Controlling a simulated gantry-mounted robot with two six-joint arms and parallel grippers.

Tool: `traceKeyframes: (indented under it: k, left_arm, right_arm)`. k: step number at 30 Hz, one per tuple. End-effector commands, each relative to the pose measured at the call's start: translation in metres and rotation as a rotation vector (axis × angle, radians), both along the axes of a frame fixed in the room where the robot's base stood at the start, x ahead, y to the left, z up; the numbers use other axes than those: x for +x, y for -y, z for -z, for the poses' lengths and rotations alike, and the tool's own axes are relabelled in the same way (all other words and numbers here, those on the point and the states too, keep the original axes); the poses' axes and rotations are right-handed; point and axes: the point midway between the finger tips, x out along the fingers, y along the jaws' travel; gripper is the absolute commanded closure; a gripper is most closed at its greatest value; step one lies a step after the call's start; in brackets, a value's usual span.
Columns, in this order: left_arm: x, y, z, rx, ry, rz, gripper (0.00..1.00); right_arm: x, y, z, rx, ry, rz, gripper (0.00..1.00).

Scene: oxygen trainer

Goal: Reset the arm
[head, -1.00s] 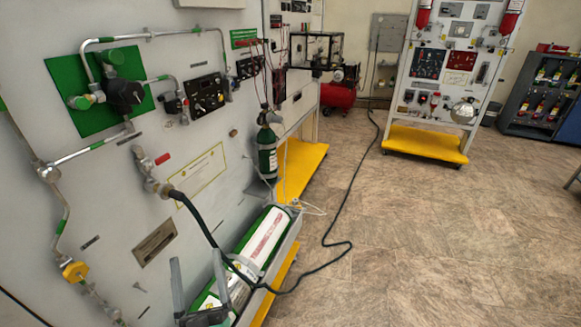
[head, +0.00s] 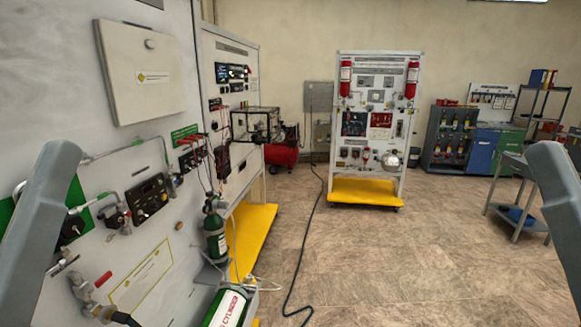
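The oxygen trainer panel (head: 215,170) fills the left side of the head view, with pipes, gauges and a red-handled valve (head: 103,280). A green cylinder (head: 216,236) stands upright against it, and a green and white cylinder (head: 226,306) lies at its foot. Grey links of my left arm and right arm show at the left and right edges. Both grippers are out of the frame, so whether they are open or shut does not show.
A second trainer stand (head: 372,130) on a yellow base (head: 366,193) stands ahead. A dark hose (head: 306,250) runs over the floor. A grey cart (head: 516,190) stands at right. The floor (head: 400,265) between is clear.

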Motion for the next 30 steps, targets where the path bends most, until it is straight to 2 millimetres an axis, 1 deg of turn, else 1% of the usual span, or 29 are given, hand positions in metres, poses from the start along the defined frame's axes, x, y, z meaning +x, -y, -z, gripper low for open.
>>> traceKeyframes:
  k: [1,5,6,8,9,11,12,14,15,18,21,23,27,29,30]
  left_arm:
    - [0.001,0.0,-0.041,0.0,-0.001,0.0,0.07]
    - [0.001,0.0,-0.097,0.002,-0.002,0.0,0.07]
    - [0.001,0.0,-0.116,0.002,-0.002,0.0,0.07]
    - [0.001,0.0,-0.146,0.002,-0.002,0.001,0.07]
    - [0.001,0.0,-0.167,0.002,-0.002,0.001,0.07]
    - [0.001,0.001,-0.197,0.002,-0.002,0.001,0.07]
    - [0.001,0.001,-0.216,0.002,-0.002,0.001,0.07]
    - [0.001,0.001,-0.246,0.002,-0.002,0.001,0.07]
    - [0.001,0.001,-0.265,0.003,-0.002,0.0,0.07]
    - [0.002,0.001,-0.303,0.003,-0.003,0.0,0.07]
    - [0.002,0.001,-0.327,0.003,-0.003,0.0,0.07]
    - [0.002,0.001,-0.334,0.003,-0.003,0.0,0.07]
    - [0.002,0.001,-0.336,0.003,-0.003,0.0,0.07]
    - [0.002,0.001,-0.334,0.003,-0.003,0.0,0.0]
    - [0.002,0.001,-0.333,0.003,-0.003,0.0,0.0]
  right_arm:
    - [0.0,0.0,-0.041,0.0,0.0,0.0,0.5]
    - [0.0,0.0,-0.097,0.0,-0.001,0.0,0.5]
    - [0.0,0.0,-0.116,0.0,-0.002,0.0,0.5]
    - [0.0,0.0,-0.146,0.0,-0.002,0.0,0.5]
    - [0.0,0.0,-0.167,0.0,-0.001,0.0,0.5]
    - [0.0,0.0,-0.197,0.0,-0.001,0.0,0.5]
    - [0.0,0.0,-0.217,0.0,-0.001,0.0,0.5]
    - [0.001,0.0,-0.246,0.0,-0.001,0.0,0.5]
    - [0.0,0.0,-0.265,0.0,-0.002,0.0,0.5]
    - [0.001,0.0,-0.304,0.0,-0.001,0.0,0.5]
    - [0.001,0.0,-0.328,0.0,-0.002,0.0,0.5]
    - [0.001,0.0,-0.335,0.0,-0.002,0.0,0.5]
    - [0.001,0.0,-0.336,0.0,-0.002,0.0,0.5]
    - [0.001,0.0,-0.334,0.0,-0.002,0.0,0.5]
    - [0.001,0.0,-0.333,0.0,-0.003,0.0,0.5]
